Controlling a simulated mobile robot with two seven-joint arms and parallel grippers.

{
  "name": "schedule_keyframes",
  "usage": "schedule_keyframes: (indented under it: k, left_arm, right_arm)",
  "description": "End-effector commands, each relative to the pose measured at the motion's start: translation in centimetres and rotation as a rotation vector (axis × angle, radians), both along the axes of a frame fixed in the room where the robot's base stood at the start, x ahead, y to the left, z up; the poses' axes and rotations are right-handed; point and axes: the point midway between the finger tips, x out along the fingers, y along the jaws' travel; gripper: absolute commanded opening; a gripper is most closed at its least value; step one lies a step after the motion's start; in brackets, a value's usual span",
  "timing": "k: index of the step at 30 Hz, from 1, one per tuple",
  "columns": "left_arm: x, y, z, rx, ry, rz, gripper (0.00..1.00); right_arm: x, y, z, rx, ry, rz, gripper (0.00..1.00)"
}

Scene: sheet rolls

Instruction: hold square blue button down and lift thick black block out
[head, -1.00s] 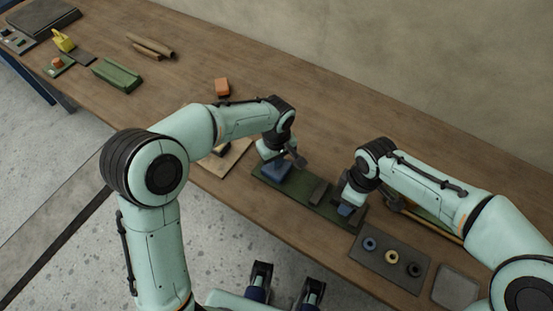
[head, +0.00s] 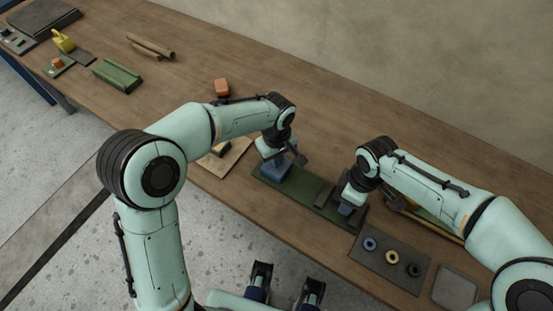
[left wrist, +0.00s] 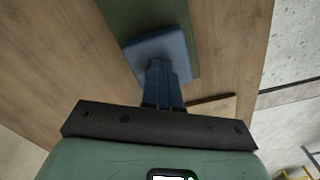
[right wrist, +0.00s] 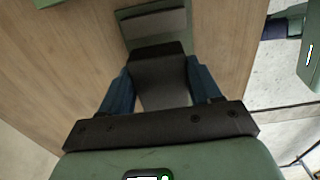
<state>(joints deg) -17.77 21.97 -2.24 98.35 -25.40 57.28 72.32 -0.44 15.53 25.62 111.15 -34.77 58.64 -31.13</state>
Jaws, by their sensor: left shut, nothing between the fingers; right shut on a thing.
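The square blue button (head: 270,172) sits near the left end of a long dark green board (head: 298,197). My left gripper (left wrist: 160,66) is shut and empty, its blue fingertips over the blue button (left wrist: 137,50), seemingly touching it; how far the button is pressed cannot be told. My right gripper (right wrist: 160,85) is shut on the thick black block (right wrist: 162,78), one blue finger on each side. In the head view my right gripper (head: 346,208) is over the board's right end and hides most of the block. Whether the block's bottom is clear of the board is hidden.
A dark tray with several rings (head: 372,262) and a grey plate (head: 456,287) lie to the right. An orange block (head: 222,86) stands behind my left arm.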

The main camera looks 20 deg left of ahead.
Motion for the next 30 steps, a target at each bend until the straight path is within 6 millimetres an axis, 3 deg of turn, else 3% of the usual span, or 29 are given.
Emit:
schedule_keyframes:
  k: [30]
  left_arm:
    - [0.0,0.0,6.2,-0.001,-0.002,0.0,0.0]
  right_arm:
    - [0.0,0.0,0.0,0.0,-0.001,0.0,0.28]
